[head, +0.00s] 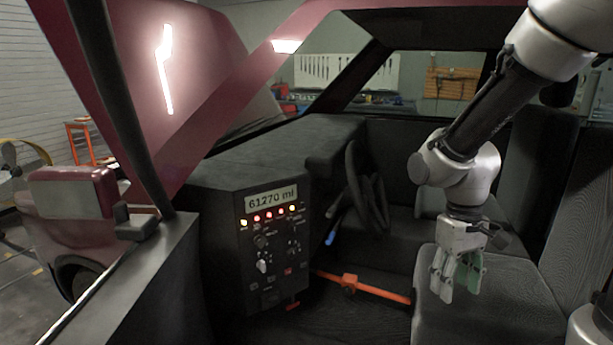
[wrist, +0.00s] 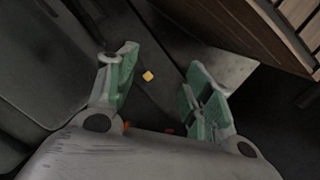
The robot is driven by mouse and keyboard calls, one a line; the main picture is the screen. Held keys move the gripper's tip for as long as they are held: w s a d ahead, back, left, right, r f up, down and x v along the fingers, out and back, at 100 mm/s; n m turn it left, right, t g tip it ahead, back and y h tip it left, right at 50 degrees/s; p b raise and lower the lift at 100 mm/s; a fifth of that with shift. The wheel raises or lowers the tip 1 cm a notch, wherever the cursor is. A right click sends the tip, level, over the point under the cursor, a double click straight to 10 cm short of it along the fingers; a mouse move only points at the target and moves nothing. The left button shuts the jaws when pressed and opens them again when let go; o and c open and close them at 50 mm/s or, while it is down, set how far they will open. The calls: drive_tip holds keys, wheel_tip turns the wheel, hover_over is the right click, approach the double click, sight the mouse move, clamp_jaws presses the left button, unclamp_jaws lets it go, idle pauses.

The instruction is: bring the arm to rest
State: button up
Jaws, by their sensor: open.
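My gripper (head: 457,275) hangs from my arm at the right of the head view, fingers pointing down, in front of the dark car seat (head: 490,300). Its two green-padded fingers are apart with nothing between them. In the wrist view my gripper (wrist: 160,92) also shows open and empty. The elbow and upper links of my arm reach in from the top right. Whether the fingers touch the seat cannot be told.
A dashboard console (head: 272,245) with a lit mileage display and small lamps stands left of my gripper. An orange bar (head: 375,290) crosses the footwell. A dark steering wheel (head: 365,190) is behind. A small yellow block (wrist: 148,76) shows below the fingers.

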drive_tip(key=s+d+r+m+t, duration=0.1)
drive_tip(key=s+d+r+t, duration=0.2)
drive_tip(key=r, duration=0.4)
drive_tip(key=s+d+r+m+t, duration=0.2)
drive_tip(key=s+d+r+t, duration=0.1)
drive_tip(key=r, duration=0.5)
drive_tip(key=shift+s+d+r, duration=0.2)
drive_tip(key=shift+s+d, duration=0.25)
drive_tip(key=shift+s, duration=0.3)
